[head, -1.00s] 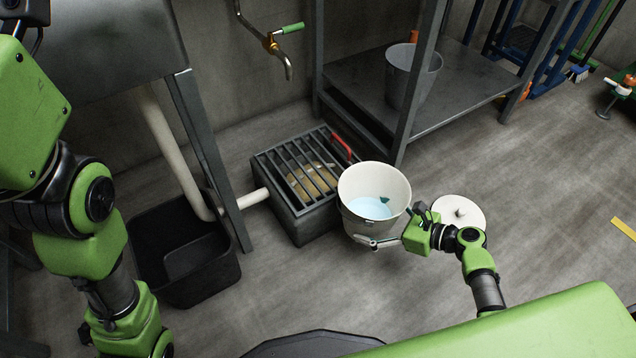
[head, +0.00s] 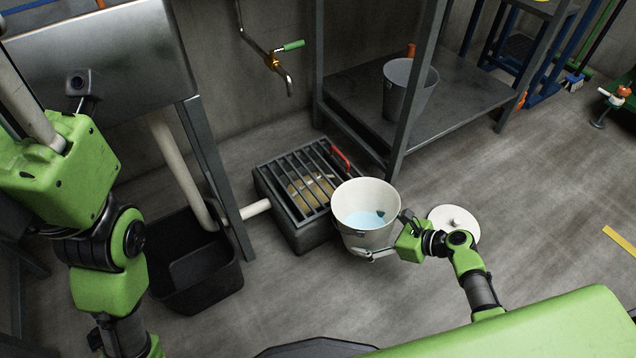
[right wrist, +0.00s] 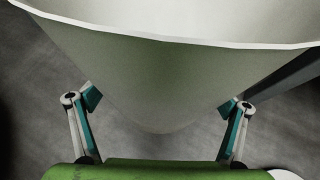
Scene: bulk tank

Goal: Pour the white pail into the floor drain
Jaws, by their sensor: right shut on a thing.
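The white pail (head: 350,228) stands roughly upright at the right front corner of the floor drain (head: 283,207), with pale blue liquid (head: 366,220) and a small dark piece inside. The drain is a dark box under a barred grate with a red handle (head: 341,157); yellowish matter shows below the bars. My right gripper (head: 388,236) is shut on the pail from its right side. In the right wrist view its fingers (right wrist: 160,104) flank the pail's wall (right wrist: 160,75). My left arm is at the left; its gripper does not show. Whether the pail touches the floor is unclear.
A white round lid (head: 453,226) lies on the floor right of the pail. A black tub (head: 195,272) and a sink leg (head: 218,175) stand left of the drain. A metal shelf (head: 455,100) holding a grey pail (head: 408,92) stands behind. Floor to the right is mostly clear.

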